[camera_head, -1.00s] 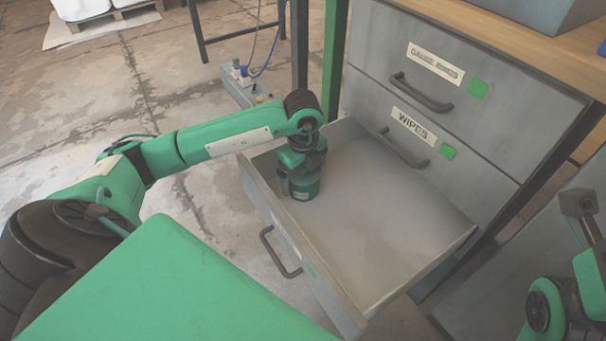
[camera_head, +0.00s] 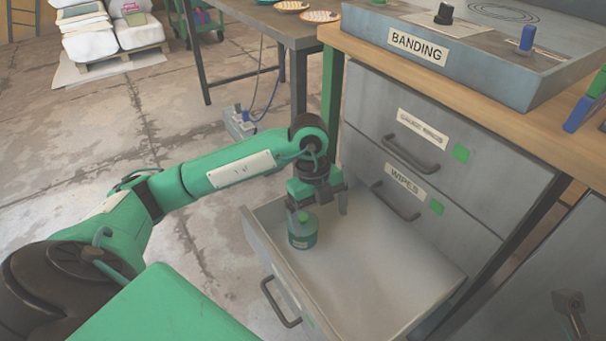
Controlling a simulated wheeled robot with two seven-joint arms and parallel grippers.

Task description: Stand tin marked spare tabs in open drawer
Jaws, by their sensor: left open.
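A dark green tin (camera_head: 303,232) stands upright in the open drawer (camera_head: 395,285), near its left wall. Its marking is too small to read. My left gripper (camera_head: 322,208) is open just above the tin, with its fingers spread. One finger is close over the tin's top and the other hangs to its right; I cannot tell whether the near finger touches it. The rest of the drawer floor looks empty. My right gripper does not show clearly.
Shut drawers, one labelled WIPES (camera_head: 405,180), rise behind the open drawer. A grey BANDING panel (camera_head: 480,60) sits on the wooden bench top (camera_head: 400,75). Plates (camera_head: 292,6) lie on a table at the back. The drawer's right part is free.

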